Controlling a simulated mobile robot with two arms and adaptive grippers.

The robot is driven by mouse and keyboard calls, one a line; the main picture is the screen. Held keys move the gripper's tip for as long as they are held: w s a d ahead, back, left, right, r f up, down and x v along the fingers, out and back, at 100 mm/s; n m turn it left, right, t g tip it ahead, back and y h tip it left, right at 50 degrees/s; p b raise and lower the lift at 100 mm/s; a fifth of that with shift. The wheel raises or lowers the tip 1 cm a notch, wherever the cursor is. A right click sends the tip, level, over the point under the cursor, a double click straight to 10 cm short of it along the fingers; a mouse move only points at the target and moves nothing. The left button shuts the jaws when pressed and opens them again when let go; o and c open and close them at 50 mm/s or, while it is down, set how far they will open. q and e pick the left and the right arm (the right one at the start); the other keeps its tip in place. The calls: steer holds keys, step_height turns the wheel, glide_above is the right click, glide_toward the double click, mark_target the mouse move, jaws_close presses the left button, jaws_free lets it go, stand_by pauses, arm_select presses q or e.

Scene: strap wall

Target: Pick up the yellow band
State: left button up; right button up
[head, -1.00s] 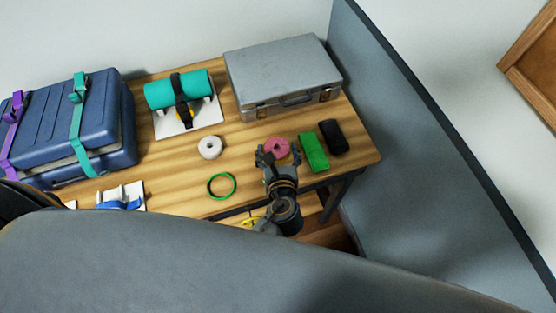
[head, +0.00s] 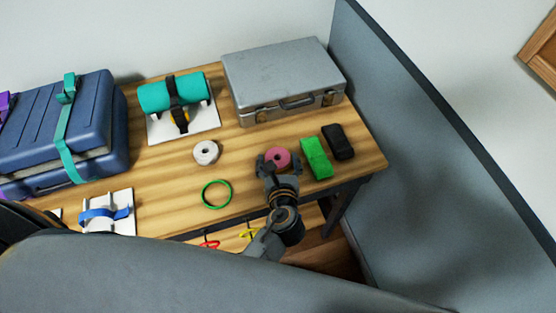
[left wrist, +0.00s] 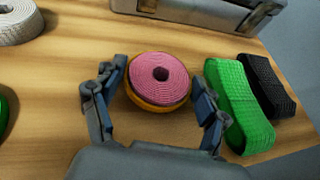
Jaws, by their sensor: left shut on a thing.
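My left gripper (head: 279,160) is over the table's right part, with its fingers on either side of a pink roll (head: 278,156). In the left wrist view, the pink roll (left wrist: 160,78) lies flat between the fingers (left wrist: 160,84), with an orange-yellow rim (left wrist: 158,106) around its lower edge. The gripper is shut on the roll; whether this rim is a separate band, I cannot tell. A yellow loop (head: 248,232) shows below the table's front edge, partly hidden by my body. My right gripper is not in view.
A green roll (head: 316,158) and black roll (head: 338,141) lie close to the right. A white roll (head: 206,153) and green ring (head: 217,194) lie left. A grey case (head: 285,75) stands behind. A red loop (head: 209,244) shows below the front edge.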

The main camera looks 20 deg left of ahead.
arm_select(q)
steer(key=o, duration=1.2)
